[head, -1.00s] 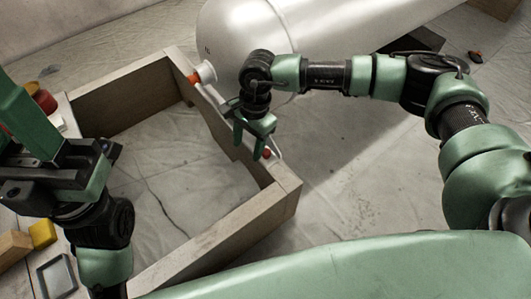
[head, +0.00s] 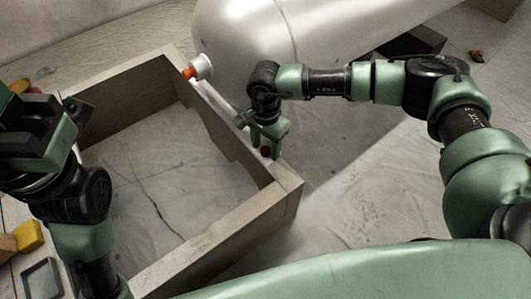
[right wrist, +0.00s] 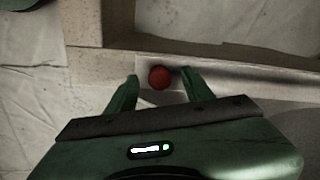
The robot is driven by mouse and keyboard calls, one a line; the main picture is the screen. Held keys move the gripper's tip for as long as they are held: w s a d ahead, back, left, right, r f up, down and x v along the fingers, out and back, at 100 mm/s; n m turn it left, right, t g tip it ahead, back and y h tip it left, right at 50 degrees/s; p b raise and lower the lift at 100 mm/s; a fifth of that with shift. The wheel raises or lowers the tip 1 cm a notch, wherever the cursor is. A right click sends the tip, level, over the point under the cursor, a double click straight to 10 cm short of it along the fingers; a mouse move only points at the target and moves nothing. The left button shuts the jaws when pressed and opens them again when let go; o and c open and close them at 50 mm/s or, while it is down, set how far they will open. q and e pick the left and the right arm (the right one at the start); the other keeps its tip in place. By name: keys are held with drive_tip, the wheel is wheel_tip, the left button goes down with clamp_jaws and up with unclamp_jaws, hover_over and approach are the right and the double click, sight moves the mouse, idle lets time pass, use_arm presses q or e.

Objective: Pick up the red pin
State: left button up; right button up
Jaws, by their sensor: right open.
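The red pin (right wrist: 159,77) shows as a round red top between the fingers of my right gripper (right wrist: 160,88) in the right wrist view. The fingers are open, one on each side of it, with a gap to the pin on both sides. In the head view the red pin (head: 266,151) sits at the right wall of the wooden frame, and my right gripper (head: 266,146) is over it, fingers pointing down. The pin's lower part is hidden. My left gripper (head: 40,130) is at the left edge of the head view; its fingertips cannot be made out clearly.
The wooden frame (head: 225,232) encloses bare sheeted floor. A large metal tank (head: 300,40) lies behind my right arm. A white fitting with an orange part (head: 201,67) is on the frame's far right wall. A yellow block (head: 28,236) and a grey square frame (head: 42,280) lie at left.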

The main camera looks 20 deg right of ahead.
clamp_jaws()
drive_tip(key=shift+r, duration=0.1)
